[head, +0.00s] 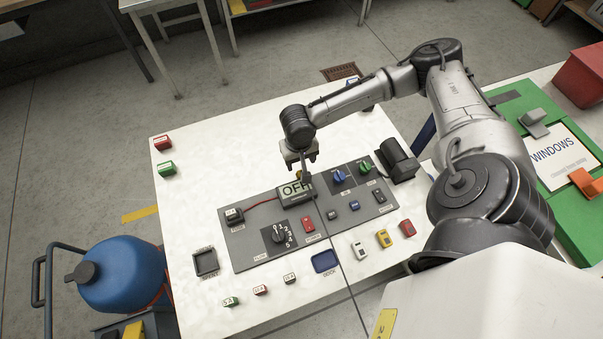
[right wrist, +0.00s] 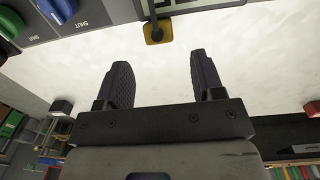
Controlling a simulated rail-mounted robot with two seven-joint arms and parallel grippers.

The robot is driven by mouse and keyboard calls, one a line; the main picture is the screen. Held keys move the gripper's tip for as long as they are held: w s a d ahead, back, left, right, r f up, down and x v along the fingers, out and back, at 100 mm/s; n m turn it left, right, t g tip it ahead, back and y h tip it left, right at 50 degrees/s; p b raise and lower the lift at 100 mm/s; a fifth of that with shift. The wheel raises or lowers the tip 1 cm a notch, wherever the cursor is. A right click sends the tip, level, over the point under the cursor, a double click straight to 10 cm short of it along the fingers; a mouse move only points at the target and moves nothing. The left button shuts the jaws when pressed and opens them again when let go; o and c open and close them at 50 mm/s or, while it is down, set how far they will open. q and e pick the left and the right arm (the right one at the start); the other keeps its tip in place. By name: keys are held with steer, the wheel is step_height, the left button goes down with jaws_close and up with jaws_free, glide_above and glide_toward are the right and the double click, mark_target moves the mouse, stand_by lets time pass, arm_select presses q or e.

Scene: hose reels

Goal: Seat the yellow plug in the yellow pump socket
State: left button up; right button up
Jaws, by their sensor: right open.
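A small yellow piece (right wrist: 158,32) with a dark stem shows in the right wrist view, at the edge of the display. A bit of yellow also shows in the head view (head: 299,176), partly hidden by my right gripper. I cannot tell whether it is the plug or the socket. My right gripper (right wrist: 160,80) is open, with nothing between its fingers; the yellow piece lies beyond the fingertips, apart from them. In the head view my right gripper (head: 304,172) points down over the back edge of the panel. My left gripper is not in view.
The grey panel (head: 255,238) carries an "OFF" display (head: 292,193), a numbered dial (head: 279,235), and blue and green knobs. Small coloured blocks line the white table (head: 190,215). A black device (head: 398,160) stands right of the panel.

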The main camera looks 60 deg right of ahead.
steer(key=shift+s+a+f+b, duration=0.1)
steer(key=shift+f+b, duration=0.2)
steer(key=shift+f, duration=1)
steer(key=shift+s+f+b, duration=0.1)
steer(key=shift+f+b, duration=0.2)
steer(key=shift+f, duration=1)
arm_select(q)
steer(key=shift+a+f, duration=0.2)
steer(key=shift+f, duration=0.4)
arm_select(e)
steer(key=shift+c, duration=0.3)
steer(key=c, duration=1)
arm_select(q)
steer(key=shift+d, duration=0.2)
arm_select(e)
steer(key=shift+r, duration=0.15)
